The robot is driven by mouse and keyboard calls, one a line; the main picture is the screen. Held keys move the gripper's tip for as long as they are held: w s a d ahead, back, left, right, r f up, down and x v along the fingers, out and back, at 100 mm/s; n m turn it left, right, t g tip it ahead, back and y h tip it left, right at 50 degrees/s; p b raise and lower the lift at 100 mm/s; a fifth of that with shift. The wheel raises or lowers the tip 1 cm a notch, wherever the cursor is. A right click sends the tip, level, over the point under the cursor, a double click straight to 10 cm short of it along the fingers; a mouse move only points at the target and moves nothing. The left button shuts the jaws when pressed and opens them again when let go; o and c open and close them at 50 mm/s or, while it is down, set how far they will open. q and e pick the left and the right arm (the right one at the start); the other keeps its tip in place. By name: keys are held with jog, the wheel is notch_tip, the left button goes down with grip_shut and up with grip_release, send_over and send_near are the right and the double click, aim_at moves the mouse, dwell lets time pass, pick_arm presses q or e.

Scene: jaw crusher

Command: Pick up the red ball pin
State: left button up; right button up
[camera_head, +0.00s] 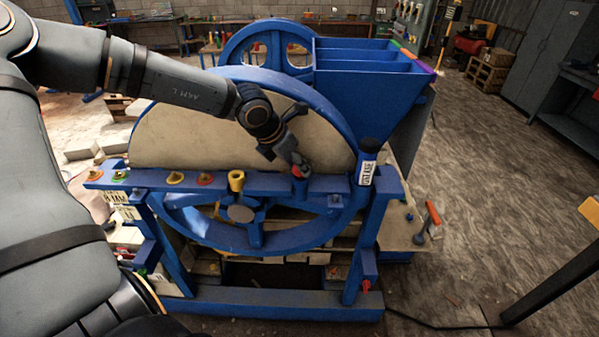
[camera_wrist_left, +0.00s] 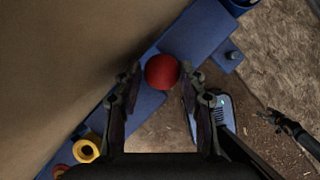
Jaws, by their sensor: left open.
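The red ball pin (camera_head: 300,171) stands on the blue front beam (camera_head: 265,184) of the crusher, right of the yellow ring. In the left wrist view its round red top (camera_wrist_left: 161,71) lies between the fingertips, nearer the upper part of the gap. My left gripper (camera_head: 295,160) reaches down from above at the pin; its fingers (camera_wrist_left: 157,88) are apart, one on each side of the ball. Whether either finger touches it, I cannot tell. The pin's lower part is hidden. My right gripper is in neither view.
A yellow ring (camera_head: 236,181) and several small coloured pieces sit along the beam to the left. A dark grease canister (camera_head: 367,162) stands at its right end. The big blue flywheel (camera_head: 340,125) rises behind the beam. An orange-handled tool (camera_head: 433,213) is at the right.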

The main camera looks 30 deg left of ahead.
pick_arm(q)
jog(key=shift+w+f, duration=0.3)
jog(key=shift+w, duration=0.15)
jog(key=shift+r, duration=0.1)
jog(key=shift+s+d+r, duration=0.1)
jog(key=shift+s+d, duration=0.1)
jog(key=shift+c, duration=0.4)
jog(key=shift+s+r, duration=0.15)
jog(key=shift+s, duration=0.15)
jog(key=c, duration=0.5)
jog(key=shift+c, duration=1.1)
jog(key=shift+w, duration=0.15)
grip_shut()
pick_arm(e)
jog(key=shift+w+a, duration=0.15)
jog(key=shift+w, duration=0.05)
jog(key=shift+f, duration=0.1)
